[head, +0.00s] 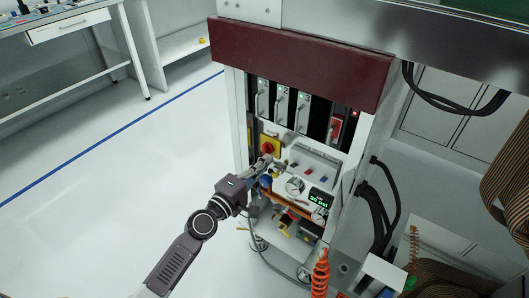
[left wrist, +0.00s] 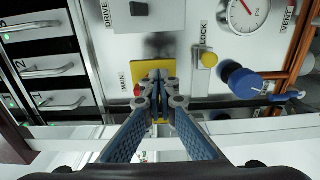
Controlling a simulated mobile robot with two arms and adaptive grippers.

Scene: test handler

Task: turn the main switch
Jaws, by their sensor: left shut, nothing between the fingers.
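The main switch is a red knob (head: 267,147) on a yellow plate on the front of the test handler cabinet. In the left wrist view its yellow plate (left wrist: 146,76) lies beside the label MAIN, and only a sliver of red shows past the fingers. My left gripper (head: 263,163) is shut and empty, just below the knob in the head view. In the left wrist view the fingertips (left wrist: 157,82) overlap the plate and hide most of the knob; I cannot tell whether they touch it. My right gripper is not in view.
A blue valve knob (left wrist: 245,84) and a small yellow LOCK knob (left wrist: 209,60) stick out near the switch. Handled drawers (left wrist: 55,72) are beside it. A gauge (left wrist: 246,12) and orange pipes (left wrist: 298,50) are close. The floor (head: 120,190) left of the cabinet is clear.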

